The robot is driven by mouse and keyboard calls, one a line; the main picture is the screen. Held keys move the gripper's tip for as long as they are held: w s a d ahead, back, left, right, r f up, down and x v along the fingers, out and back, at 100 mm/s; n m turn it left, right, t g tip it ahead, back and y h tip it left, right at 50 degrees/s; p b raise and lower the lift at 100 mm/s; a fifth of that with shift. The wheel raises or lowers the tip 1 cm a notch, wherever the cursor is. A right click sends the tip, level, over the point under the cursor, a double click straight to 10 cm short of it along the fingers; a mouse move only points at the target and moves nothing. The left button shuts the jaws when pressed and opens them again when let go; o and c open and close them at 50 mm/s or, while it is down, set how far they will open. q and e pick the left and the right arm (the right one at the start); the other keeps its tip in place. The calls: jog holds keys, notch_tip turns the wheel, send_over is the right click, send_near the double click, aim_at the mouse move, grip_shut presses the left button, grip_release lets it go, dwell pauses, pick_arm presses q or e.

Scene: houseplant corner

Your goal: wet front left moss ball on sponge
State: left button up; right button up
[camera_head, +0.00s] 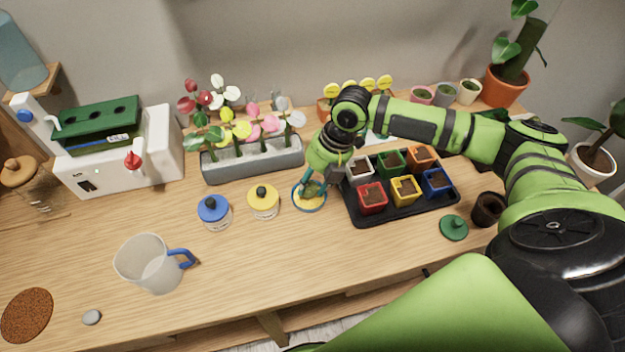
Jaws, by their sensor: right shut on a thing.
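My right gripper (311,187) reaches down over a round blue-rimmed dish with a yellow sponge (309,205) in it. The gripper is shut on a small dark green moss ball (313,189), which the fingers partly hide. The ball is low over the sponge; I cannot tell whether it touches it. I can make out no other moss ball. My left gripper is not in view.
A black tray (365,219) with several coloured soil pots stands right of the dish. A yellow-lidded jar (263,203) and a blue-lidded jar (213,212) stand left. A grey planter (253,166) is behind. The front middle of the table is clear.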

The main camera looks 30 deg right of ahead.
aim_at(311, 183)
jog(key=shift+f, duration=0.6)
dwell(0.4)
jog(key=shift+s+f, duration=0.1)
dwell(1.6)
notch_tip(311, 183, up, 7)
jog(key=p, duration=0.7)
dwell(0.4)
jog(key=shift+a, duration=0.15)
dwell(0.4)
